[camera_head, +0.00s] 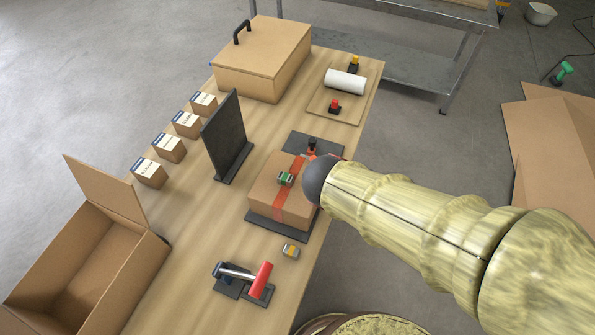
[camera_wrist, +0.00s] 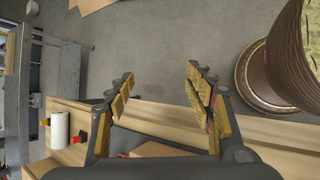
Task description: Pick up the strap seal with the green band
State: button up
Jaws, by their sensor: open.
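A small metal strap seal with a green band (camera_head: 285,178) lies on top of a brown carton (camera_head: 265,180), on its red strap. A second small metal seal (camera_head: 290,250) with a yellowish band lies on the table in front of the carton. My gripper (camera_wrist: 160,88) shows in the wrist view with its two fingers wide apart and nothing between them. In the head view my arm reaches in from the right and its dark rounded end is just right of the carton; the gripper fingers cannot be made out there. I cannot make out the green seal in the wrist view.
A black upright plate (camera_head: 226,138) stands left of the carton. A red-handled tool (camera_head: 260,280) lies near the front. An open box (camera_head: 85,265), several small labelled boxes (camera_head: 150,173), a lidded wooden box (camera_head: 262,60) and a white roll (camera_head: 345,82) are also on the table.

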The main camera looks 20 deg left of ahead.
jog(key=a+n+t+p, duration=0.3)
jog(key=a+n+t, duration=0.2)
jog(key=a+n, duration=0.65)
jog(key=n+t+y+p, duration=0.2)
jog(key=n+t+y, duration=0.15)
jog(key=n, duration=0.25)
send_near(284, 179)
jog(key=w+d, duration=0.1)
jog(key=shift+y, duration=0.55)
jog(key=b+x, duration=0.1)
jog(key=x, duration=0.5)
jog(key=shift+w+f, duration=0.4)
jog(key=shift+w, duration=0.35)
jog(key=shift+c, duration=0.9)
jog(key=c, duration=1.1)
